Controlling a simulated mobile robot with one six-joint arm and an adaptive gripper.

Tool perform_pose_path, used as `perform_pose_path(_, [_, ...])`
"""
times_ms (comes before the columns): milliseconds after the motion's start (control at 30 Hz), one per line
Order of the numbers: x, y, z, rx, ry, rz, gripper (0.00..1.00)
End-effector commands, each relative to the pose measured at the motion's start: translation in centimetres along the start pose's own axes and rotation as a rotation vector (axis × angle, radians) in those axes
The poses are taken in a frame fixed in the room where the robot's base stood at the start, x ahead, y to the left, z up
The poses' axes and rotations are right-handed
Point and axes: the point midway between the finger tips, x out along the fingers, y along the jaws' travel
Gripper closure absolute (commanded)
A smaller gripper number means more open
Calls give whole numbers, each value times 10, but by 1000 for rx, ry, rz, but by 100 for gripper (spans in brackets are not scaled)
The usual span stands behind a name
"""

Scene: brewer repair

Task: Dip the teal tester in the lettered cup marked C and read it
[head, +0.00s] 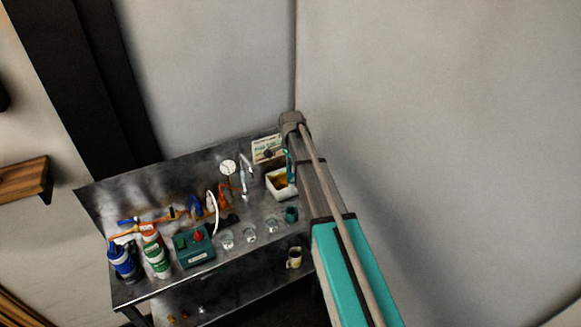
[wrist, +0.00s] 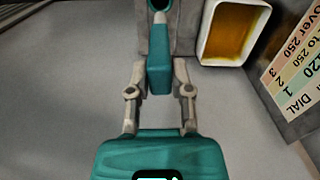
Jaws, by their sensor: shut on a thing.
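My gripper (wrist: 157,95) is shut on the teal tester (wrist: 158,68), which sits between its two grey fingers. In the head view the tester is a small teal shape (head: 290,166) near the end of my arm, beside the white tray. The tester's display is not visible. Several small cups stand on the steel bench: clear ones (head: 227,239), (head: 250,236), (head: 272,225), and a teal one (head: 291,214). Their letters are too small to read, so I cannot tell which is C. No clear cup shows in the wrist view.
A white tray (head: 271,189) of amber liquid also shows in the wrist view (wrist: 203,40). A chart (head: 267,146) stands behind it; its numbers show in the wrist view (wrist: 297,72). Bottles (head: 155,256), a green box (head: 195,252) and a mug (head: 294,258) are nearby.

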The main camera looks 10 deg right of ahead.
Motion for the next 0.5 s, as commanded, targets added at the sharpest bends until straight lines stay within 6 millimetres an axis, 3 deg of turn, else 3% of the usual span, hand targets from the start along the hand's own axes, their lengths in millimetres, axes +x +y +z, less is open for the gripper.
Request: perform_pose_path(500, [-24,0,0,0,0,0,100])
